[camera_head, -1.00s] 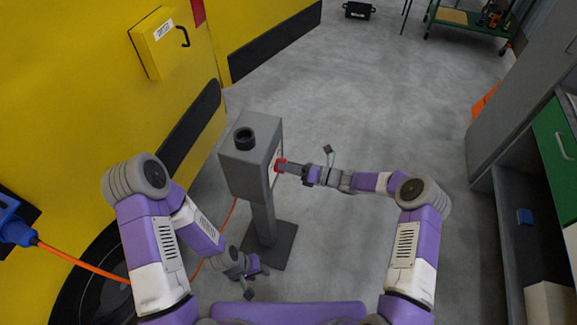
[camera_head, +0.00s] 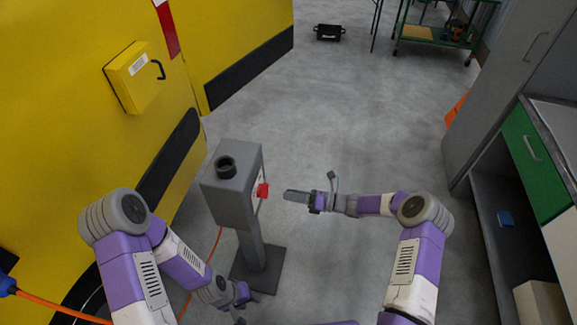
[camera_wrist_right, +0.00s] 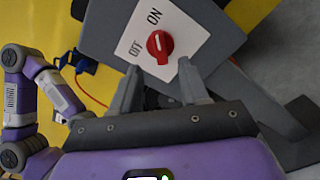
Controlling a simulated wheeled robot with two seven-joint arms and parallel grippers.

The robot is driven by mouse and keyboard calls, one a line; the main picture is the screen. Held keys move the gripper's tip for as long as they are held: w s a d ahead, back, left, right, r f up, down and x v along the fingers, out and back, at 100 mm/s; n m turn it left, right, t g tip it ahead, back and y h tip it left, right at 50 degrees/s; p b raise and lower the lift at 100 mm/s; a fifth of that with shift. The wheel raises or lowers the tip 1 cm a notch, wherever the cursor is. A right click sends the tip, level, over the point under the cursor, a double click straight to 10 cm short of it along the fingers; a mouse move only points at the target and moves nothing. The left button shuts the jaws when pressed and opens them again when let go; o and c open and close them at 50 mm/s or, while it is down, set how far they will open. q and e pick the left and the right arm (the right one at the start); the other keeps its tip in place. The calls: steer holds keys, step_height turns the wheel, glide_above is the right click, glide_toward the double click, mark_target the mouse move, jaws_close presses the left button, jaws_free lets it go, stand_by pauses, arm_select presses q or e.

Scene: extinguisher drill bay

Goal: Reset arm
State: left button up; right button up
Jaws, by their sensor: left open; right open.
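The grey switch box (camera_head: 228,200) stands on a post with a dark foot. A red knob (camera_head: 263,190) is on its right side. The right wrist view shows the knob (camera_wrist_right: 160,46) on a white ON/OFF plate (camera_wrist_right: 184,22), its white mark roughly toward ON. My right gripper (camera_head: 287,195) is open and empty, facing the knob with a gap between them. Its two fingers (camera_wrist_right: 161,88) are spread below the knob in the wrist view. My left gripper (camera_head: 241,308) is low near the post's foot, partly cut off by the frame's bottom edge.
A yellow machine wall with a handled yellow box (camera_head: 132,76) fills the left. An orange cable (camera_head: 214,245) runs behind the post. Grey cabinets (camera_head: 515,110) stand at the right. A green cart (camera_head: 440,33) and black case (camera_head: 328,32) are far back. The middle floor is clear.

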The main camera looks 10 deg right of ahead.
steer(key=s+a+f+n+g+h, duration=0.2)
steer(key=s+f+n+g+h, duration=0.1)
steer(key=s+f+n, duration=0.4)
steer(key=s+a+f+n+g+h, duration=0.1)
steer(key=s+f+n+g+h, duration=0.35)
steer(key=s, duration=0.45)
steer(key=s+d+f+n+t+h, duration=0.1)
steer(key=s+d+n+h, duration=0.4)
steer(key=s+n, duration=0.7)
steer(key=n+t, duration=0.1)
steer(key=n, duration=0.3)
steer(key=shift+s+f+n, duration=0.2)
steer(key=shift+s+n, duration=0.15)
steer(key=shift+h, duration=0.25)
